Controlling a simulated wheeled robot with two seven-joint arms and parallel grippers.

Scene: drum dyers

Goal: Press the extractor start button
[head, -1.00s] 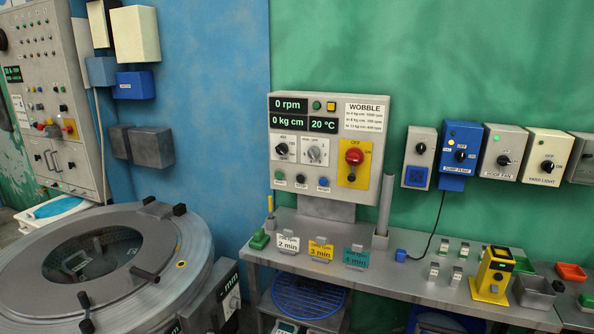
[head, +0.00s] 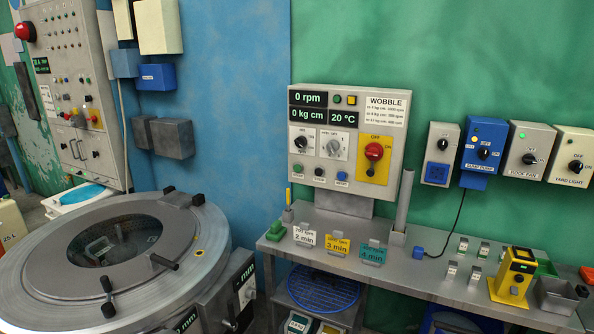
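The grey control panel (head: 345,196) stands on the bench in the head view, with displays reading 0 rpm, 0 kg cm and 20 °C. Along its bottom row are a green button (head: 298,169), a black button (head: 319,172) and a blue button (head: 342,177); their small labels are too small to read surely. Two knobs sit above them, and a red knob (head: 374,151) sits on a yellow plate at right. A small green light (head: 337,99) and a yellow one are near the top. The round steel drum machine (head: 205,240) is at left. Neither gripper is in view.
The steel bench (head: 400,272) carries 2, 3 and 4 min cards, a grey upright tube (head: 402,205) and a yellow device (head: 514,275). Switch boxes (head: 484,147) hang on the green wall. Another control panel (head: 75,100) is at far left. The space before the panel looks clear.

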